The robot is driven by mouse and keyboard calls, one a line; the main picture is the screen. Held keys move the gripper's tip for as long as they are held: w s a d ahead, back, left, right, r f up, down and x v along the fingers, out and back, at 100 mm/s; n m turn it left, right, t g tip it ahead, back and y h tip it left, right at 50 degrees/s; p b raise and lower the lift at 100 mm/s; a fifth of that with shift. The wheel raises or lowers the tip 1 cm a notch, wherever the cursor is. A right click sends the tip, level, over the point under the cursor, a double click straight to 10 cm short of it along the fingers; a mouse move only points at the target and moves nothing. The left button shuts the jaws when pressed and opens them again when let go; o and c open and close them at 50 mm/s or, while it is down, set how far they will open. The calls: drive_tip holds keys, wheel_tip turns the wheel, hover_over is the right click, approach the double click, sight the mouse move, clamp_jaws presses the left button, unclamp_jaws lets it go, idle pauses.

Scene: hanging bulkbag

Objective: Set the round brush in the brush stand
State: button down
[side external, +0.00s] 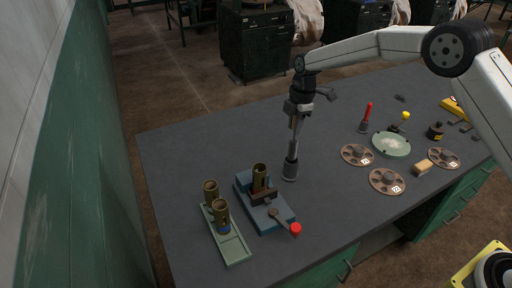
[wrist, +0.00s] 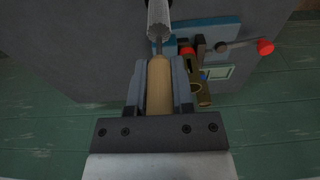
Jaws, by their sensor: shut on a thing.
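The round brush has a wooden handle (wrist: 160,90), a thin metal neck and a pale grey bristle head (wrist: 159,18). My gripper (wrist: 160,75) is shut on the handle. In the side view my gripper (side external: 297,112) points down over the bench, with the brush (side external: 292,148) hanging roughly upright below it. A dark grey cylinder (side external: 290,172) shows at the brush's lower end, near the bench top. It looks like a cup-shaped brush stand, but I cannot tell how far the bristles are inside it. In the wrist view only dark edges show around the bristle tip.
A blue fixture (side external: 277,216) with a brass tube and red-knobbed lever stands left of the brush. A green tray (side external: 236,250) with brass tubes is further left. Brown discs (side external: 387,181), a round green dish (side external: 390,145) and a red-handled tool (side external: 368,111) lie to the right.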

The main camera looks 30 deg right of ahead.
sight(294, 139)
drive_tip(key=shift+f, duration=3.35)
drive_tip(key=shift+c, duration=2)
unclamp_jaws()
drive_tip(key=shift+r, duration=0.1)
drive_tip(key=shift+r, duration=3.4)
